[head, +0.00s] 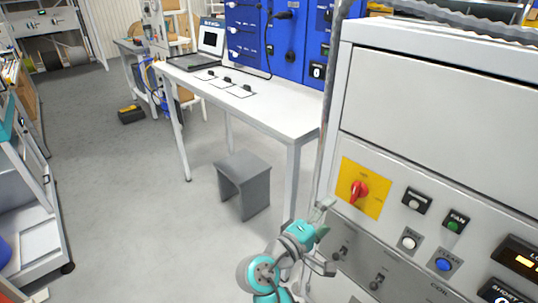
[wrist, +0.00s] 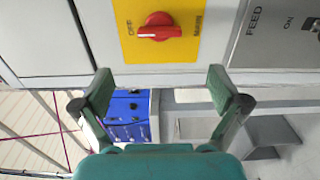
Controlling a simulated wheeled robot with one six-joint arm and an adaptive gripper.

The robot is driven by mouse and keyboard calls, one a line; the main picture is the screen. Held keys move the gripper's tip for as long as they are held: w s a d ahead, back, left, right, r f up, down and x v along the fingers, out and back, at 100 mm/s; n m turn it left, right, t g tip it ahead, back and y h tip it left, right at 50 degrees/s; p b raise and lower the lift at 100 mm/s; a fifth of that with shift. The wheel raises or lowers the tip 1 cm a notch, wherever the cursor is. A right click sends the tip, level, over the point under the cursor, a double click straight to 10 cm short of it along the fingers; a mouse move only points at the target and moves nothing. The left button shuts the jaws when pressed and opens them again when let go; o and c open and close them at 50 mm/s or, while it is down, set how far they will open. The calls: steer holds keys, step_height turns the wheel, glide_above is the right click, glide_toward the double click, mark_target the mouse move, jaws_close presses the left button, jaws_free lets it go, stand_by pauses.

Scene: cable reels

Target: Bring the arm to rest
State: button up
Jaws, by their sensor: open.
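My gripper (head: 322,238) is open and empty in front of the lower part of a grey control cabinet (head: 440,85) at the right of the head view. Its two fingers stand wide apart in the wrist view (wrist: 165,92), with nothing between them. A red rotary switch (head: 359,191) on a yellow plate (head: 376,205) sits on the cabinet above my gripper. In the wrist view the red switch (wrist: 159,27) lies beyond the fingertips. I cannot tell whether the fingertips touch the cabinet face.
A white workbench (head: 270,112) with a blue panel (head: 255,40) and a laptop (head: 211,38) stands behind. A grey stool (head: 243,185) is under its front edge. A rack (head: 30,200) lines the left side. The grey floor (head: 130,200) between is clear.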

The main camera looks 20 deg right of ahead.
steer(key=s+a+f+n+t+y, duration=0.1)
steer(key=s+f+n+t+y, duration=0.15)
steer(key=f, duration=0.45)
steer(key=s+a+f+n+t+y, duration=0.1)
steer(key=s+f+n+t+y, duration=0.2)
steer(key=f, duration=0.4)
steer(key=s+a+f+m+t+y, duration=0.1)
steer(key=s+a+f+y, duration=0.6)
steer(key=s, duration=0.3)
steer(key=s+a+r+m+y, duration=0.1)
steer(key=s+r+m, duration=0.2)
steer(key=s, duration=0.4)
steer(key=s+a+r+m+t+y, duration=0.1)
steer(key=s+r+m+y, duration=0.1)
steer(key=s, duration=0.5)
steer(key=s+a+r+m+t+y, duration=0.1)
steer(key=s+a+r+m, duration=0.1)
steer(key=s, duration=0.5)
steer(key=shift+r+m, duration=0.85)
